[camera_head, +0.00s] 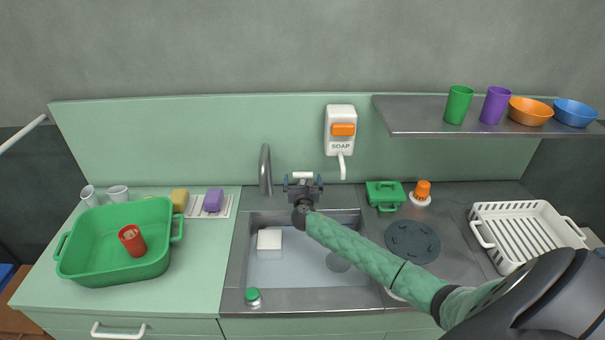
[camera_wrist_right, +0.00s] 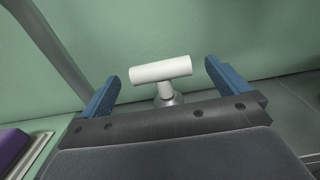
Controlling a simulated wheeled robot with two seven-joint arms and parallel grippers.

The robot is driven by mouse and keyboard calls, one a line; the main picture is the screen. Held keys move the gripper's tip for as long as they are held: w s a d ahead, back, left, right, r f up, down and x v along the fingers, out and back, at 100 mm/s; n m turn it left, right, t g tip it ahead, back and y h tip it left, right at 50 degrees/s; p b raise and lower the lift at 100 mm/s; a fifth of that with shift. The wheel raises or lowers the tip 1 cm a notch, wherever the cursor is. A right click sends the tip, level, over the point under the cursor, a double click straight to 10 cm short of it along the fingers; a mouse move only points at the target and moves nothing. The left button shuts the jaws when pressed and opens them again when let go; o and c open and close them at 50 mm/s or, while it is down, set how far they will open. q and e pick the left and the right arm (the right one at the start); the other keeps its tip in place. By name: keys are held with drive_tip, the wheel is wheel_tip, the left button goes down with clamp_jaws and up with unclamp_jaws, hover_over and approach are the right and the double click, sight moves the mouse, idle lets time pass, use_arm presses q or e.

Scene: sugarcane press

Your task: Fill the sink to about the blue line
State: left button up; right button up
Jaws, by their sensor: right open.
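The sink (camera_head: 290,293) is a grey metal basin set in the counter. The handle lies ahead of the gap between the fingers (camera_wrist_right: 161,76). My left gripper is not in view.
A white block (camera_head: 269,239) is in the sink, and a green-topped knob (camera_head: 253,296) sits on its front rim. A green tub (camera_head: 95,268) with a red cup stands left. A soap dispenser (camera_head: 340,120) hangs above. A white rack (camera_head: 530,212) stands right.

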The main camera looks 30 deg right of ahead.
sight(303, 177)
drive_tip(key=shift+p+x, duration=0.4)
drive_tip(key=shift+x, duration=1.2)
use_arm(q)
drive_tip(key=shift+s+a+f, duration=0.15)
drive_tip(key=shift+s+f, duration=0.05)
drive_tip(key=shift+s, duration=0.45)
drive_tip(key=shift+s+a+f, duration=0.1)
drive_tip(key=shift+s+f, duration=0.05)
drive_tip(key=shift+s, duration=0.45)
use_arm(e)
drive_tip(key=c, duration=0.7)
drive_tip(key=shift+o, duration=0.2)
